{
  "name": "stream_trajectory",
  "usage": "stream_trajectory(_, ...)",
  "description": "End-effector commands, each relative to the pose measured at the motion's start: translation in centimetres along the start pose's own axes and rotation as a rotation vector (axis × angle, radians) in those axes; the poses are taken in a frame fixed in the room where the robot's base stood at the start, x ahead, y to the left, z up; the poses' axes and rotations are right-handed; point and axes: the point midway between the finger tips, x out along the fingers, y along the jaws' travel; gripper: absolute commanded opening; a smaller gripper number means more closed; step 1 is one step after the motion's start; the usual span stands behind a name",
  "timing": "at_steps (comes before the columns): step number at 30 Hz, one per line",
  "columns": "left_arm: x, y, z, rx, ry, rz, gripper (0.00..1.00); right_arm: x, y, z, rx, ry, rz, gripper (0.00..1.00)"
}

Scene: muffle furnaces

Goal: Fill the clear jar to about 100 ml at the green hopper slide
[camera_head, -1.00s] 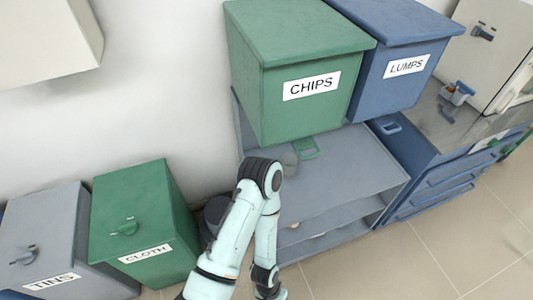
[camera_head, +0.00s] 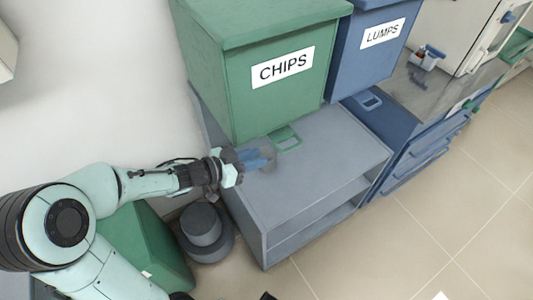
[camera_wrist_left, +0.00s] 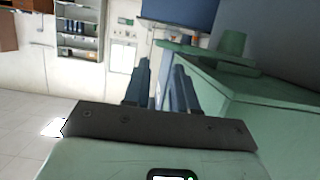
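The clear jar (camera_head: 270,153) stands on the grey shelf unit's top, just left of the green hopper slide (camera_head: 287,138). It is faint and partly hidden by the fingers. The slide sticks out beneath the green CHIPS hopper (camera_head: 270,85). My left gripper (camera_head: 256,158) reaches in from the left, its blue fingers at the jar. The left wrist view shows a gap between the two fingers (camera_wrist_left: 161,72). I cannot make out the jar there, nor whether the fingers touch it. My right gripper is not in view.
The blue LUMPS hopper (camera_head: 375,50) stands to the right. The grey shelf top (camera_head: 330,150) is clear right of the slide. A round dark grey container (camera_head: 203,228) and a green bin (camera_head: 150,245) stand on the floor below my left arm.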

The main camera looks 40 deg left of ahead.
Motion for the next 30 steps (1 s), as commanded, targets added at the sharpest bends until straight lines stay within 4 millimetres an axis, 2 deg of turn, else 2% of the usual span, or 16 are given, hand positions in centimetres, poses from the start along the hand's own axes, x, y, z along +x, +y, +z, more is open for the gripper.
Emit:
stream_trajectory(2,-0.2,0.1,-0.4,0.013,0.014,0.007,0.26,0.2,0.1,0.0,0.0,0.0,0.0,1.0)
stream_trajectory(5,0.6,0.1,-0.4,0.015,0.014,0.011,0.26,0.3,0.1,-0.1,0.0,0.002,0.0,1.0)
stream_trajectory(21,10.4,0.2,-0.5,0.017,0.012,0.009,0.26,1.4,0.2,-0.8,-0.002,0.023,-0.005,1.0)
stream_trajectory(25,11.9,0.1,-0.6,0.017,0.012,0.007,0.26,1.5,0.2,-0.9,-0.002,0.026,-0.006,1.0)
stream_trajectory(30,12.8,0.1,-0.6,0.017,0.013,0.006,0.26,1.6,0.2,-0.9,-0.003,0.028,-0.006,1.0)
